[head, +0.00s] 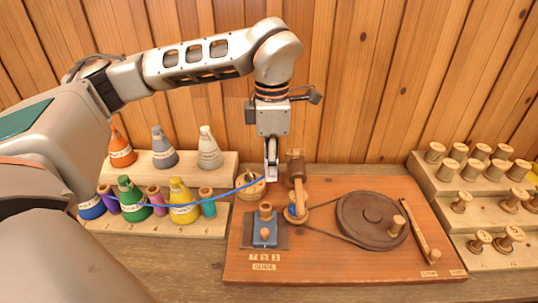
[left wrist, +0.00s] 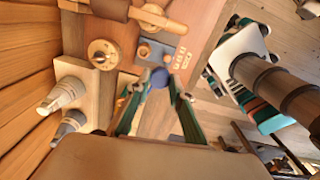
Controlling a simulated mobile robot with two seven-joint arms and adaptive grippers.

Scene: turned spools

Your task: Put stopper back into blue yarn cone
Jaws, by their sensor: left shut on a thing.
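The blue yarn cone (head: 91,207) stands at the left end of the low wooden rack, partly hidden by my arm. A blue strand (head: 225,190) runs from it to my left gripper (head: 271,176). That gripper points down over the winding board, above and beside the round wooden disc (head: 251,188). In the left wrist view, the fingers close around a small blue thing (left wrist: 160,77); I cannot tell whether it is the stopper or bunched yarn. The cone's top is not clear. My right gripper is out of view.
Green (head: 131,202) and yellow (head: 183,206) cones stand close to the blue one, with small coloured spools between. Orange, grey and white cones stand on the step behind. The board (head: 330,265) carries a blue gauge block (head: 265,234) and a dark wheel (head: 365,222).

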